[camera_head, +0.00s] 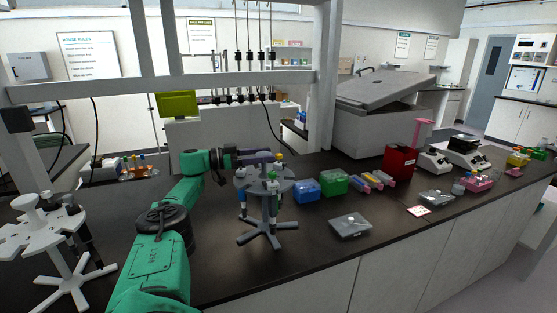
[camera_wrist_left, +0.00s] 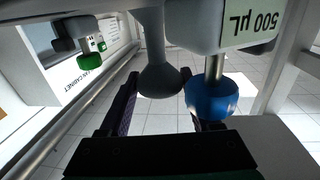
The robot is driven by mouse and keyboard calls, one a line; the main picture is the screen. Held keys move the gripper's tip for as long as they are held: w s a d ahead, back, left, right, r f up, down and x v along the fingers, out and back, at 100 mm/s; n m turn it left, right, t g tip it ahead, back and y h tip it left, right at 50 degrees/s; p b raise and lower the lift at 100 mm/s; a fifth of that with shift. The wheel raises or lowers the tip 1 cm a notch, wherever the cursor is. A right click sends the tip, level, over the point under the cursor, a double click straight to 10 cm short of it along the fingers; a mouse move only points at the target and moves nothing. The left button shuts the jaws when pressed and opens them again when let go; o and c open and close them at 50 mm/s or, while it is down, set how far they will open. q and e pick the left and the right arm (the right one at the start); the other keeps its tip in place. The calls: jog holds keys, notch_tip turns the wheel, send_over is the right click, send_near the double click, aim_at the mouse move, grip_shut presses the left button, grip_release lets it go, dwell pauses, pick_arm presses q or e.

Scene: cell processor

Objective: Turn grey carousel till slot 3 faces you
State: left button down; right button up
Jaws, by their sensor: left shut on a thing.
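The grey carousel (camera_head: 265,185) stands on the dark bench, on a splayed foot, with several pipettes hanging around its round top. Green, blue and yellow pipette parts show at its rim. My left gripper (camera_head: 268,157) reaches in from the left over the top. In the left wrist view, its fingers are on either side of a grey flared knob (camera_wrist_left: 160,78), apparently the carousel's centre knob. A pipette with a blue button (camera_wrist_left: 212,98) and a "500 µL" label (camera_wrist_left: 250,24) is close to the right finger. Slot numbers cannot be read. My right gripper is not in view.
A white carousel (camera_head: 40,238) stands at the left. Blue (camera_head: 306,188) and green (camera_head: 335,181) boxes, a grey-lidded box (camera_head: 349,225) and a red block (camera_head: 400,161) stand to the right. A white frame post (camera_head: 325,80) rises behind. The bench front is clear.

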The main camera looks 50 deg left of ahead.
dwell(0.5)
pick_arm(q)
jog(key=shift+c, duration=0.5)
grip_release()
jog(key=shift+w, duration=0.1)
